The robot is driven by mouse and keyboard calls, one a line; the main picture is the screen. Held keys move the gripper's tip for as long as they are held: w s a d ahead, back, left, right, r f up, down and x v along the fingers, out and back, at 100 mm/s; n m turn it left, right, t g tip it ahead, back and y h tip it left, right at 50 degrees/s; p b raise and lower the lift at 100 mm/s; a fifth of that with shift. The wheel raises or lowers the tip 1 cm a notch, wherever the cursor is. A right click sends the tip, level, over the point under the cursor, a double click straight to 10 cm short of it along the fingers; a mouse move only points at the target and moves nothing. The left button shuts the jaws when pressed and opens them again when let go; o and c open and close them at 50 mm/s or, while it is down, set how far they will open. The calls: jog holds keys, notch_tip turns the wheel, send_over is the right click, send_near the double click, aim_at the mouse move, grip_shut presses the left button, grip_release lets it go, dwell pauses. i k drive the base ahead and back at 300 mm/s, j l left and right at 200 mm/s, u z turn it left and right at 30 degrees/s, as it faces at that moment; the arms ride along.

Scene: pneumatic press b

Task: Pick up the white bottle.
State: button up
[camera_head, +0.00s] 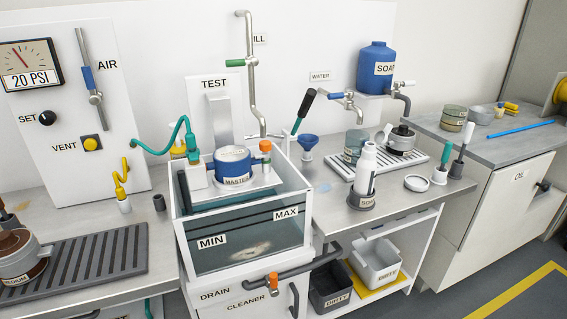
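The white bottle (366,171) stands on the metal counter, right of the water tank. It is upright or nearly so, with a narrower white top. Its base sits in a dark round holder (361,201) with a label that is hard to read. The holder hides the bottle's lowest part. My gripper is not in view.
The tank (247,245) marked MIN and MAX stands left of the bottle. A drain rack (375,165) with containers lies behind it. A white ring-like lid (417,183) and two handled tools in pots (439,176) are to the right. Bare counter (331,213) lies left of the holder.

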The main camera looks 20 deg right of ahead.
aim_at(366, 168)
jog(key=i+l, duration=0.15)
jog(key=i, duration=0.15)
jog(key=i+l, duration=0.2)
jog(key=z, duration=0.45)
jog(key=i+z, duration=0.1)
jog(key=z, duration=0.75)
jog(key=i+z, duration=0.1)
jog(key=z, duration=0.35)
